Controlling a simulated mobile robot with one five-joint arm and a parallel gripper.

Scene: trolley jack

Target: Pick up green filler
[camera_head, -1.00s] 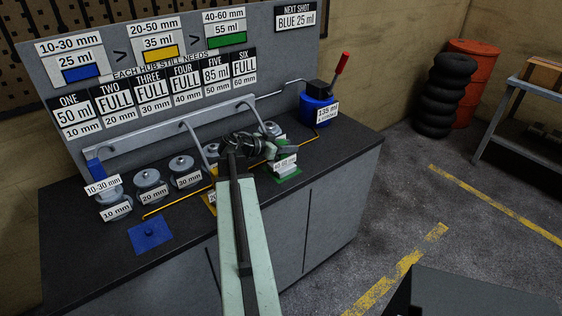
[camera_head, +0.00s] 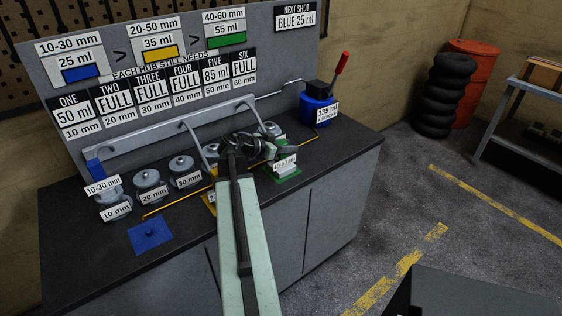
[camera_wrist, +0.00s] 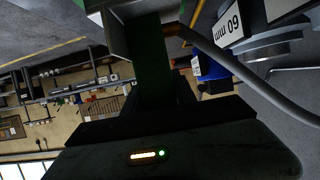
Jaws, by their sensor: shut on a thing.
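The green filler, labelled 40-60 mm (camera_head: 284,163), is over the green mat (camera_head: 292,179) near the front right of the counter. My gripper (camera_head: 284,151) is at its top, shut on it. In the wrist view a green part of the filler (camera_wrist: 150,75) shows between the dark jaws. I cannot tell whether its base touches the mat. My arm hides part of the counter around it.
The blue filler (camera_head: 96,170) stands at hub one, left. The yellow filler (camera_head: 211,199) is mostly hidden beside my arm. Lidded hubs (camera_head: 150,185) line the counter under curved pipes. A blue pump with red handle (camera_head: 317,107) stands right. The blue mat (camera_head: 150,235) is bare.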

